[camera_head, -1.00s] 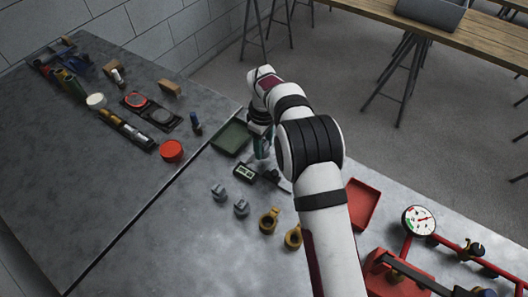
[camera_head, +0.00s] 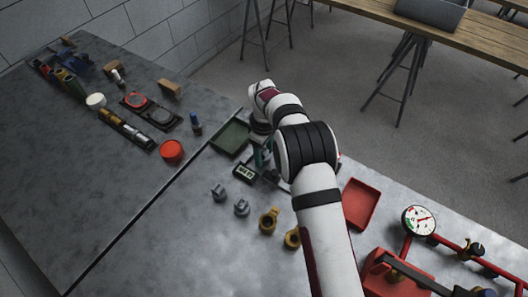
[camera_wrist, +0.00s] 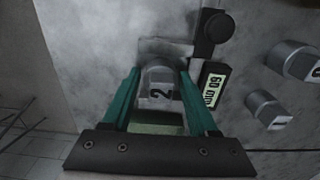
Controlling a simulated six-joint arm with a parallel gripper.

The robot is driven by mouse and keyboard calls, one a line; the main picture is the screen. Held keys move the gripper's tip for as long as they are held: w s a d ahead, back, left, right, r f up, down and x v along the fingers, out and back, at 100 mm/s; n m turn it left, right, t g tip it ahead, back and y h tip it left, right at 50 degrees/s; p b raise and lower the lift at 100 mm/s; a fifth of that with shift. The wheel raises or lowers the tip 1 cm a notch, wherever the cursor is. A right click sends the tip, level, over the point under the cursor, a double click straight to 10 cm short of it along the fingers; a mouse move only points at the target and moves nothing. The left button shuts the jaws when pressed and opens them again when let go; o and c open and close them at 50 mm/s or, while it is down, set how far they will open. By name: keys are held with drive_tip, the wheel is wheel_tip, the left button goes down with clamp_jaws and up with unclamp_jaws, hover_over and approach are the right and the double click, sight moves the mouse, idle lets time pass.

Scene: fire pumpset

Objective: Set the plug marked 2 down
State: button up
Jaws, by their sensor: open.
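The grey plug marked 2 (camera_wrist: 160,85) is between the green fingers of my gripper (camera_wrist: 161,76) in the wrist view, its number showing on a flat face. My gripper is open around it. The plug is beside the metal jaws of a digital caliper (camera_wrist: 213,88); whether it touches them I cannot tell. In the head view my arm hides the plug, and only a bit of a green finger shows behind the caliper display (camera_head: 245,172).
Two more grey plugs (camera_head: 219,192) (camera_head: 241,207) and two brass fittings (camera_head: 268,220) (camera_head: 292,238) stand near the caliper. A green tray (camera_head: 229,141) lies behind it. A red tray (camera_head: 361,203) and a gauge assembly (camera_head: 419,221) are right. The front left tabletop is clear.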

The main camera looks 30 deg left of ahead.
sight(264, 151)
drive_tip(key=shift+s+r, duration=0.1)
drive_tip(key=shift+s, duration=0.05)
wheel_tip(264, 151, up, 12)
drive_tip(key=s+d+r+m, duration=0.1)
drive_tip(key=d+r+m, duration=0.45)
drive_tip(key=d, duration=0.45)
drive_tip(key=s+d+r+m, duration=0.2)
drive_tip(key=d+r+m, duration=0.3)
drive_tip(key=d, duration=0.4)
drive_tip(key=s+d+f+m+y, duration=0.1)
drive_tip(key=s+d+m, duration=0.5)
drive_tip(key=s, duration=0.4)
drive_tip(key=s+d+f+m, duration=0.1)
drive_tip(key=s+d+m, duration=0.6)
drive_tip(key=s+d, duration=0.2)
drive_tip(key=shift+s+y, duration=0.4)
drive_tip(key=shift+s, duration=0.8)
